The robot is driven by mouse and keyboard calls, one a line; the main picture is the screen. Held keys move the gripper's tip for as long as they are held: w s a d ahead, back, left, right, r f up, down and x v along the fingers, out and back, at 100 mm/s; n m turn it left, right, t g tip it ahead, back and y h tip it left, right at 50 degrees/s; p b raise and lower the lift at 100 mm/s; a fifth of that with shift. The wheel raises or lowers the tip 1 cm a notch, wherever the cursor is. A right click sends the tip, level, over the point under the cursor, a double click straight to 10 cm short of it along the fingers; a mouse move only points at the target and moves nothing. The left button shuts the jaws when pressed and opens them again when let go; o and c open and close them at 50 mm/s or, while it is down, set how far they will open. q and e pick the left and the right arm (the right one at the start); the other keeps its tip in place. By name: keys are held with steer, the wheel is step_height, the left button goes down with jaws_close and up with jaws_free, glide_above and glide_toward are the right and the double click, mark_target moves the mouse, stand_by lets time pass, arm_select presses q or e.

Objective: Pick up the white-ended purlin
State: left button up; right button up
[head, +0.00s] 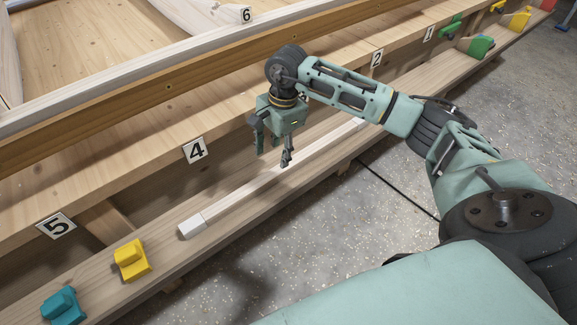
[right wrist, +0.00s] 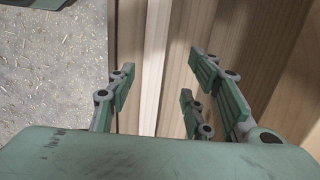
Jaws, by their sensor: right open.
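The white-ended purlin (head: 238,197) is a long pale wooden bar lying on the low wooden ledge. Its white end (head: 192,227) is toward the lower left of the head view. My right gripper (head: 273,157) is open, pointing down over the middle of the purlin. In the right wrist view, the purlin (right wrist: 155,62) runs as a pale strip through the gap between the open fingers of my right gripper (right wrist: 160,90). The fingers hold nothing; their exact height above it is hard to tell. My left gripper is not in view.
On the ledge stand a yellow clamp (head: 132,260) and a teal clamp (head: 63,307) at the lower left, and a green clamp (head: 475,46) at the far right. A numbered wooden step (head: 130,165) rises behind. Speckled floor (head: 300,235) lies in front.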

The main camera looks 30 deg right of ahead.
mark_target(288, 167)
steer(key=d, duration=0.2)
steer(key=d+h, duration=0.1)
steer(key=shift+s+d, duration=0.2)
steer(key=shift+d, duration=0.15)
steer(key=shift+f+b, duration=0.3)
steer(key=shift+f, duration=0.6)
step_height(288, 167, down, 5)
steer(key=shift+a+f+b, duration=0.15)
steer(key=shift+f+b, duration=0.05)
steer(key=shift+b, duration=0.35)
steer(key=shift+r, duration=0.1)
jaws_close()
